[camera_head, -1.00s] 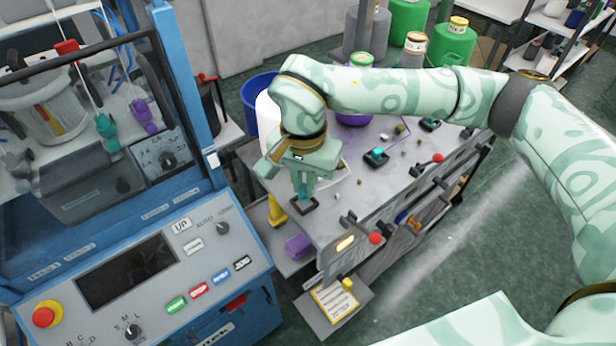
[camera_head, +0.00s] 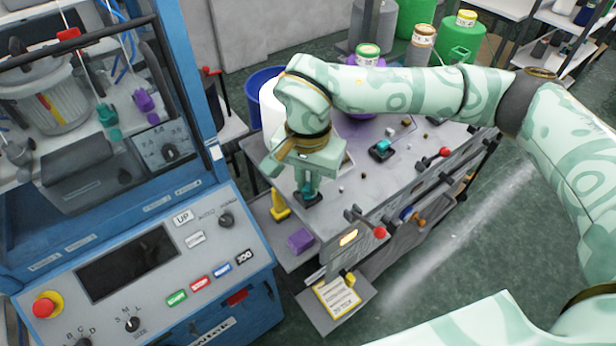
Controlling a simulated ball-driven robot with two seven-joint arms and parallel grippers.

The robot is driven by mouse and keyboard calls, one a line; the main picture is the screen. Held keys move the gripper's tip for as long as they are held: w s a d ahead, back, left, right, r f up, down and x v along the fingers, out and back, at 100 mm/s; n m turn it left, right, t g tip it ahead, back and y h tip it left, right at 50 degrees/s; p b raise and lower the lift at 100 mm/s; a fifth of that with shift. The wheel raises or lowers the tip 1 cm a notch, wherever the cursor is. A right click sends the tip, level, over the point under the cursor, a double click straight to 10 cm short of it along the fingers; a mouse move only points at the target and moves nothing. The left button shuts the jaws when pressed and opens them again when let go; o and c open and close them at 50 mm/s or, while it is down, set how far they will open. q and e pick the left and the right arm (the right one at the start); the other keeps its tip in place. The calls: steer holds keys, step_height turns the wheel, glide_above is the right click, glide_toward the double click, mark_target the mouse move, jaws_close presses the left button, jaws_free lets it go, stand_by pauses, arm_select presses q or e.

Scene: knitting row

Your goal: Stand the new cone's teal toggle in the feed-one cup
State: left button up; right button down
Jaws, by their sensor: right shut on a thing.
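My right gripper (camera_head: 306,190) points down at the near left of the grey table and is shut on a teal toggle (camera_head: 306,193), mostly hidden by the fingers. A dark square cup (camera_head: 313,200) lies directly under it. The toggle's lower end is at the cup, but I cannot tell whether it rests on the bottom. A white cone (camera_head: 270,106) stands behind my right wrist, partly hidden. Another dark square holder with a teal piece (camera_head: 380,147) sits farther back on the table. My left gripper is out of view.
The blue machine (camera_head: 140,255) fills the left, with a teal toggle (camera_head: 107,114) and a purple toggle (camera_head: 144,100) hanging inside. Red-knobbed levers (camera_head: 379,233) line the table's front.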

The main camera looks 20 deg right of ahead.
steer(key=shift+f, duration=0.2)
steer(key=c, duration=1.4)
jaws_free()
steer(key=shift+o, duration=0.2)
steer(key=shift+r, duration=0.1)
step_height(320, 180, up, 16)
steer(key=b, duration=0.1)
steer(key=shift+b, duration=0.35)
